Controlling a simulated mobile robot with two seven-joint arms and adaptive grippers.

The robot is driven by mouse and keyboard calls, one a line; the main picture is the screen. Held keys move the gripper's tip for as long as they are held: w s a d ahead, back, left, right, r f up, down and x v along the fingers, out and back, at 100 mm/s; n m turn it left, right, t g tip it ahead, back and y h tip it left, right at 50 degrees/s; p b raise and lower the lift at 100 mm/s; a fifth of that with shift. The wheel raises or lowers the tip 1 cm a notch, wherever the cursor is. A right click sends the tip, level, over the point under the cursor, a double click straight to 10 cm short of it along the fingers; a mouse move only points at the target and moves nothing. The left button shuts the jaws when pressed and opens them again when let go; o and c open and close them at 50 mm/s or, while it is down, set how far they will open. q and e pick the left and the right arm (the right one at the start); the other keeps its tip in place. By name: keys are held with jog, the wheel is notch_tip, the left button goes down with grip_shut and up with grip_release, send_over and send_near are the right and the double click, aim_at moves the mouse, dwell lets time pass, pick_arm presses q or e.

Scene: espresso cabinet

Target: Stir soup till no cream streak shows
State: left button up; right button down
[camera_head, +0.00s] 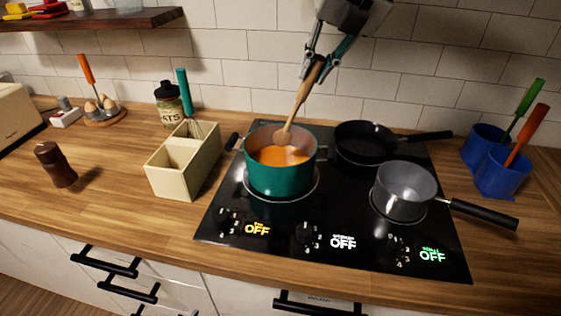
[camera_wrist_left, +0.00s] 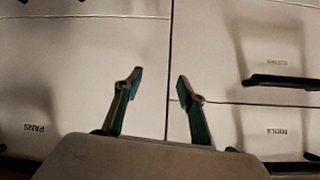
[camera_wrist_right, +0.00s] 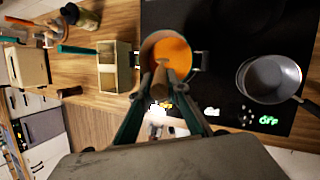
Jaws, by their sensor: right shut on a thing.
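A green pot (camera_head: 275,181) of orange soup (camera_head: 281,156) stands on the left front burner of the black cooktop. My right gripper (camera_head: 313,70) is above the pot, shut on a wooden spoon (camera_head: 302,94). The spoon leans down into the pot, its bowl end at the soup; I cannot tell how deep it dips. The right wrist view also shows the soup (camera_wrist_right: 171,52) below the spoon handle (camera_wrist_right: 160,80). I make out no clear cream streak, though the spoon hides part of the surface. My left gripper (camera_wrist_left: 160,78) is open and empty in front of the cabinet drawers.
A cream divided box (camera_head: 170,180) holding a whisk stands left of the pot. A black frying pan (camera_head: 366,147) and a grey saucepan (camera_head: 401,193) are on the cooktop to the right. Blue holders (camera_head: 500,178) with utensils stand far right. The front left counter is mostly clear.

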jog(key=shift+r+p, duration=1.05)
jog(key=shift+r, duration=1.1)
pick_arm(q)
jog(key=r, duration=0.3)
jog(key=shift+w+r, duration=0.1)
jog(key=shift+w, duration=0.1)
jog(key=shift+s, duration=0.1)
pick_arm(e)
jog(key=shift+r+p, duration=1.55)
jog(key=shift+r, duration=0.95)
pick_arm(q)
notch_tip(320, 180, up, 3)
jog(key=shift+f, duration=0.3)
pick_arm(e)
jog(key=shift+r, duration=0.1)
pick_arm(q)
jog(key=shift+s+d, duration=0.1)
jog(key=shift+s, duration=0.05)
pick_arm(e)
jog(key=shift+d, duration=0.1)
